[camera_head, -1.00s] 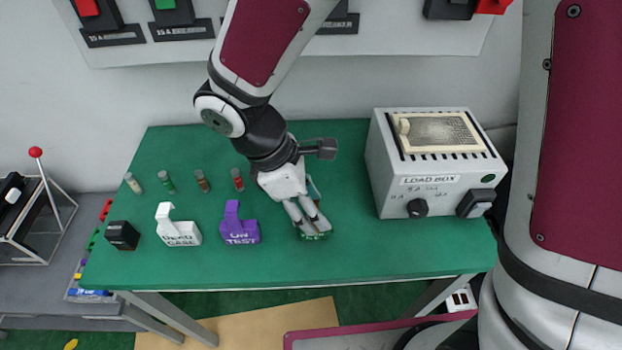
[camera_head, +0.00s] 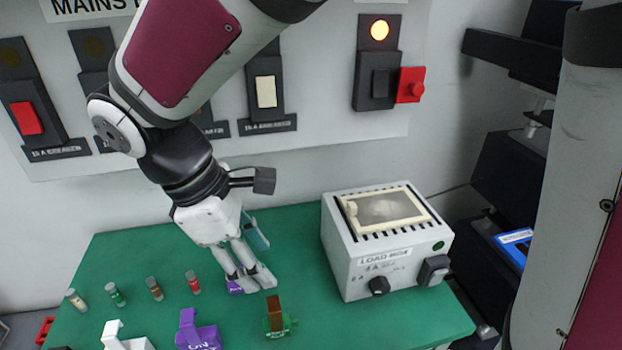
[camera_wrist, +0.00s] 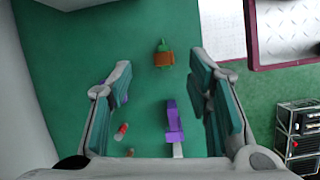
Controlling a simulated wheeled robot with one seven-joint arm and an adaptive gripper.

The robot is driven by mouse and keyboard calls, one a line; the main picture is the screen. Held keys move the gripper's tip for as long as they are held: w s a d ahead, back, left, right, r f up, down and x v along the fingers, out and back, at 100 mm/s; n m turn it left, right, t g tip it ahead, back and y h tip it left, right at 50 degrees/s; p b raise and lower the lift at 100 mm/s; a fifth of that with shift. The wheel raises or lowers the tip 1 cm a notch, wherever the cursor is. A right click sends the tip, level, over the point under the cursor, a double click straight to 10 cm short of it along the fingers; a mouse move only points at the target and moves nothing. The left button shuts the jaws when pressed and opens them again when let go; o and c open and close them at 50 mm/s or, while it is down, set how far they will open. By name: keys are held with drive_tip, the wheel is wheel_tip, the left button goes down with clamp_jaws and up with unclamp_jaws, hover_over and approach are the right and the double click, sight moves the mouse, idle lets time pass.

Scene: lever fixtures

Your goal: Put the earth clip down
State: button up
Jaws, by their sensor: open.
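The earth clip (camera_head: 277,318), green with a copper-brown upright part, sits on the green table (camera_head: 345,325). It also shows in the wrist view (camera_wrist: 163,57), ahead of the space between my fingers. My gripper (camera_head: 250,281) is open and empty, above the table and a little behind and left of the clip in the head view. It looks apart from the clip. A small purple piece shows partly hidden behind the fingertips.
The grey load box (camera_head: 375,275) stands right of the gripper. The purple tag (camera_head: 197,335) and white tag (camera_head: 122,338) stand left of the clip. Several small capped cylinders (camera_head: 193,283) line the left. Breaker switches (camera_head: 267,92) are on the wall panel behind.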

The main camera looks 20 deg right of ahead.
drive_tip(key=s+d+r+m+t+y, duration=0.2)
drive_tip(key=s+d+r+m, duration=0.1)
drive_tip(key=d+m, duration=0.5)
drive_tip(key=s+d+r+m+t+y, duration=0.2)
drive_tip(key=s+d+m, duration=0.4)
drive_tip(key=d, duration=0.3)
drive_tip(key=shift+s+d+r+m, duration=0.25)
drive_tip(key=shift+r+m, duration=0.35)
drive_tip(key=shift+m, duration=0.3)
